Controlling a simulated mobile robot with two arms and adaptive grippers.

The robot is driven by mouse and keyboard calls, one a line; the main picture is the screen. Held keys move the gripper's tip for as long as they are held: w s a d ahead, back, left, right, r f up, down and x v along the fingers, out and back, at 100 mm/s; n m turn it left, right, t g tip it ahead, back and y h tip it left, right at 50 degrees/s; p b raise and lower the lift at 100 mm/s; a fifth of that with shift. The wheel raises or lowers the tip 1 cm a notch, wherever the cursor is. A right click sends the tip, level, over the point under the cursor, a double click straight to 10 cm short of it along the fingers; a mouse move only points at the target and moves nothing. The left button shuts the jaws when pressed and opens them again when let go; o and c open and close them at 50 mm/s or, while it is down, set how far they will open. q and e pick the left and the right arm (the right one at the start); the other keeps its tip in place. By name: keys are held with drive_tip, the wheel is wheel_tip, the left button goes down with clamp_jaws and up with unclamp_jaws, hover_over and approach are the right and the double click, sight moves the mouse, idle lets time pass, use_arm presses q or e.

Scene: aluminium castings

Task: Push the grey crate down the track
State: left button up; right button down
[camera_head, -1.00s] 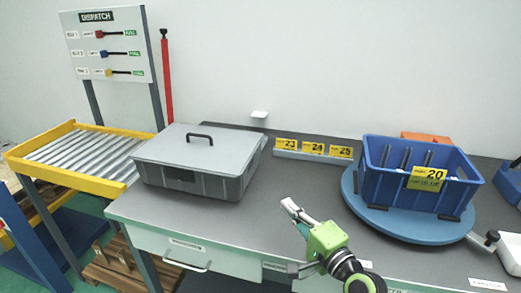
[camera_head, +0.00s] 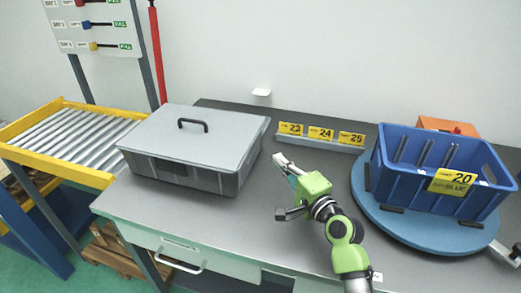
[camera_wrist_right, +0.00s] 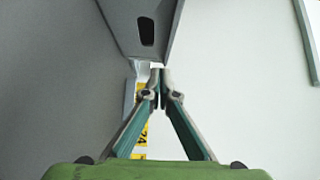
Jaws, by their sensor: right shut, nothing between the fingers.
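The grey crate (camera_head: 187,178) has a light grey lid with a black handle. It sits on the left end of the dark table in the head view. The roller track (camera_head: 75,140) with yellow rails stands to its left, near the crate's left side. My right gripper (camera_head: 279,158) is shut and empty, just right of the crate's right side, with a small gap. In the right wrist view the shut fingertips (camera_wrist_right: 159,70) point at the crate's end wall (camera_wrist_right: 147,12), which has a dark slot. My left gripper is not in view.
A blue crate (camera_head: 400,182) marked 20 stands on a blue turntable (camera_head: 362,205) at right. A card holder with yellow cards 23, 24 and 25 (camera_head: 320,133) lies behind my right gripper. The dispatch board (camera_head: 98,32) and a red post (camera_head: 158,55) stand behind the track.

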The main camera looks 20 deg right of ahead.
sight(254, 144)
drive_tip(key=w, duration=0.4)
drive_tip(key=shift+w+a+f, duration=0.1)
drive_tip(key=shift+a, duration=0.2)
drive_tip(key=shift+w+a+p, duration=0.25)
drive_tip(key=shift+w+a, duration=0.1)
drive_tip(key=shift+a, duration=0.2)
drive_tip(key=shift+w+a+p, duration=0.2)
drive_tip(key=shift+w+a, duration=0.1)
drive_tip(key=shift+a, duration=0.25)
drive_tip(key=shift+w+a, duration=0.4)
drive_tip(key=shift+a, duration=0.15)
